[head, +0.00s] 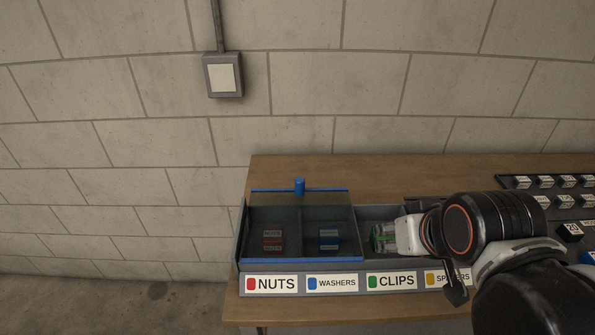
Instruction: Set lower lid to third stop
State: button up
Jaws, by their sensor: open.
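A clear lid with a blue frame (305,259) lies over the NUTS and WASHERS compartments at the left of a grey compartment tray (243,258). A blue knob (299,186) stands at the lid's back edge. A second lid cannot be made out, so I cannot tell whether this is the lower one. My gripper (382,238) is open at the CLIPS compartment, right of the blue lid and apart from its knob. Something green shows at the fingertips; whether it is between or behind them is unclear. My arm hides much of the tray's right part.
The tray front carries labels for NUTS (271,284), WASHERS, CLIPS and SPACERS. The tray stands on a wooden bench (330,168). A rack of small numbered blocks (545,183) is at the right. A block wall and switch box (223,77) are behind.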

jog(key=shift+w+a+r+p, duration=0.1)
jog(key=shift+w+r+p, duration=0.25)
jog(key=shift+w, duration=0.45)
jog(key=w+a+r+g+p, duration=0.3)
jog(key=w+r+p, duration=0.3)
jog(key=r+p, duration=0.15)
jog(key=w+a+r+m+g+p, duration=0.1)
jog(key=w+a+r+g+p, duration=0.15)
jog(key=w+p, duration=0.35)
jog(key=m+g+p, duration=0.1)
jog(key=g+p, duration=0.1)
jog(key=p, duration=0.1)
send_over(300, 179)
notch_tip(300, 179, down, 3)
notch_tip(300, 179, down, 13)
jog(key=b, duration=0.3)
